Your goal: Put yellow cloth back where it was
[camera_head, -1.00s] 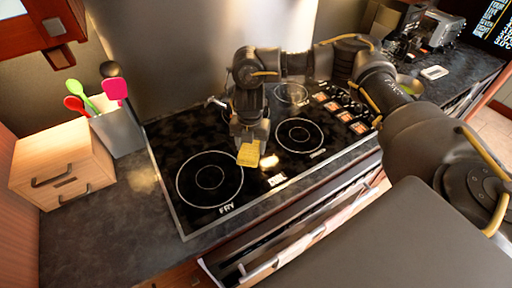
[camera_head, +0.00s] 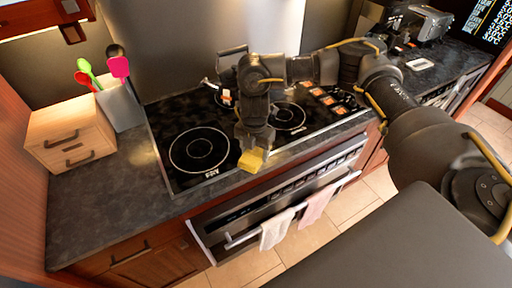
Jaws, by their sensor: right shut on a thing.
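The yellow cloth (camera_head: 252,161) is a small folded piece at the fingertips of my right gripper (camera_head: 254,146). The gripper is shut on it and points down, holding it near the front edge of the black cooktop (camera_head: 160,131). I cannot tell whether the cloth touches the surface. Below the cooktop, the oven front has a handle (camera_head: 243,238) with a white towel (camera_head: 276,230) and a pink towel (camera_head: 315,206) hanging on it. My left gripper is not in view.
A wooden two-drawer box (camera_head: 70,134) and a utensil holder (camera_head: 122,105) stand left of the cooktop. A coffee machine (camera_head: 420,22) is at the back right. The dark counter (camera_head: 115,205) at front left is bare, and the tiled floor (camera_head: 345,215) is open.

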